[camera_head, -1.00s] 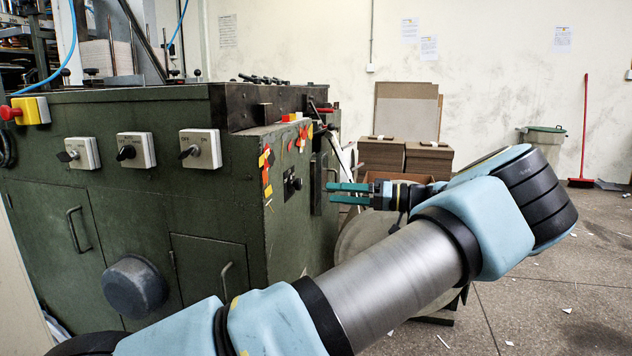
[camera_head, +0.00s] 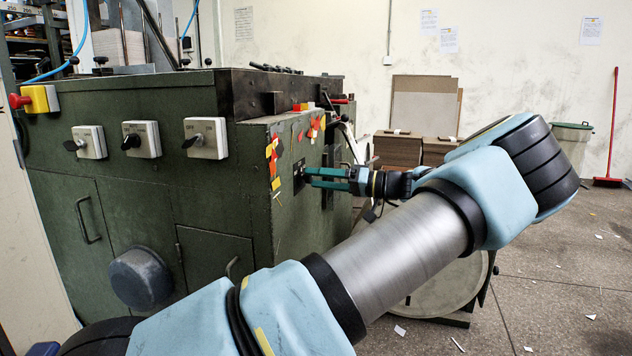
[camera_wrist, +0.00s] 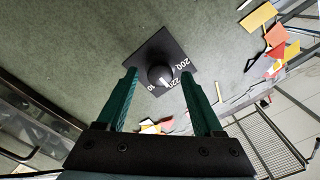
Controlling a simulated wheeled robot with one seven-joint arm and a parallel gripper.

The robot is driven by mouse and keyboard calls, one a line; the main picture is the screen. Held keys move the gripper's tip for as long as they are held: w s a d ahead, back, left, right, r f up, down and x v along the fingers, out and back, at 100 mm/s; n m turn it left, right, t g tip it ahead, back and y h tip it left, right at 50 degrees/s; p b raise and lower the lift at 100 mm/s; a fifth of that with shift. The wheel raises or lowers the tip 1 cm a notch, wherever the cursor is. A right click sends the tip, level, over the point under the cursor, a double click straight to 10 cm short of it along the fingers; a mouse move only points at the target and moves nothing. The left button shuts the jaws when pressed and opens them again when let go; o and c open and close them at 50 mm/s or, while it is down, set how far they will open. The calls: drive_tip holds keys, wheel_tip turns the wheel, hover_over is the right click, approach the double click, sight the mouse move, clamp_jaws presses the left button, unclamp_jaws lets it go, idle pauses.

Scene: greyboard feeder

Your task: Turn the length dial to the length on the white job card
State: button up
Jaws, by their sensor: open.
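In the head view the dial's plate (camera_head: 298,174) is on the machine's side panel, partly hidden by my fingers. My gripper (camera_head: 311,177) is open, its green fingers pointing at the plate. I cannot make out a job card for certain.
The green machine (camera_head: 130,190) bears several white switch plates and a red emergency button (camera_head: 18,101). Coloured tags (camera_head: 272,160) cling around its corner. Board stacks (camera_head: 398,148) and a round disc (camera_head: 450,288) are beyond my arm. The floor at right is mostly clear.

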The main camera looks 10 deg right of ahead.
drive_tip(key=shift+w+a, duration=0.25)
drive_tip(key=shift+a, duration=0.25)
clamp_jaws()
idle(0.3)
